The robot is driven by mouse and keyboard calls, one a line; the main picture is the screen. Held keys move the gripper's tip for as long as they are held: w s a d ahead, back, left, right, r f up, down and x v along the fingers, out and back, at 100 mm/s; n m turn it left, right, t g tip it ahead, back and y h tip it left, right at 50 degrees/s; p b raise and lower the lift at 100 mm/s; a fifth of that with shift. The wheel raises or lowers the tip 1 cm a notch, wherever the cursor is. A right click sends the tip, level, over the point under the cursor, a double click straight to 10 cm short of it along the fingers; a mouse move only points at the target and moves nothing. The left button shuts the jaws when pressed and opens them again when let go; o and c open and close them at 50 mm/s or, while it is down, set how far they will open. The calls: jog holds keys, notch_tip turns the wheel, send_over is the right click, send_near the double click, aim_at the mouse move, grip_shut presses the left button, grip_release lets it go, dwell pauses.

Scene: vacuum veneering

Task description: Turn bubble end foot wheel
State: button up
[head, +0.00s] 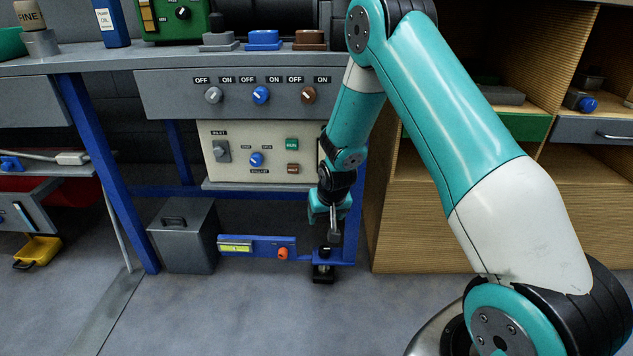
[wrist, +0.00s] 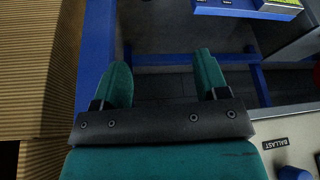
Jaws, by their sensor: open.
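A blue bar (head: 260,241) with a yellow-green bubble window sits low under the bench, with an orange knob (head: 283,253) near its right end. Beside it, at the foot of the right bench leg, a black round wheel (head: 324,251) sits on a blue bracket above a black foot (head: 323,273). I take this as the foot wheel. My gripper (head: 334,233) points down just above and right of the wheel, apart from it as far as I can tell. In the wrist view my gripper (wrist: 162,68) is open, with nothing held; the wheel is not clearly visible there.
The bench's blue leg (wrist: 97,40) and lower rail stand close to my gripper. A control panel (head: 270,130) hangs above, with a wooden cabinet (head: 440,225) to the right. A grey bin (head: 185,240) stands left. The front floor is clear.

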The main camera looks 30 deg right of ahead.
jog(key=a+r+p, duration=0.3)
jog(key=r, duration=0.5)
jog(key=shift+s+a+r+n+y+p, duration=0.15)
jog(key=shift+s+r+n+y+p, duration=0.15)
jog(key=shift+s+y+p, duration=0.1)
jog(key=s+a+r+n+g+y+p, duration=0.1)
jog(key=s+a+r+n+y, duration=0.1)
jog(key=s+a+r, duration=0.5)
jog(key=s+a+r+n+y+p, duration=0.1)
jog(key=s+a+r+n+p, duration=0.1)
jog(key=a+r, duration=0.6)
jog(key=s+a+r+n+g+y+p, duration=0.1)
jog(key=s+a+r+n+g, duration=0.15)
jog(key=s+r, duration=0.6)
jog(key=s+a+r+n+g+p, duration=0.15)
jog(key=s+r+n, duration=0.3)
jog(key=s, duration=0.75)
notch_tip(320, 180, up, 38)
jog(key=m+t+p, duration=0.1)
jog(key=p, duration=3.6)
jog(key=shift+w, duration=0.25)
jog(key=shift+a+f, duration=0.1)
jog(key=shift+f, duration=0.05)
jog(key=shift+c, duration=0.2)
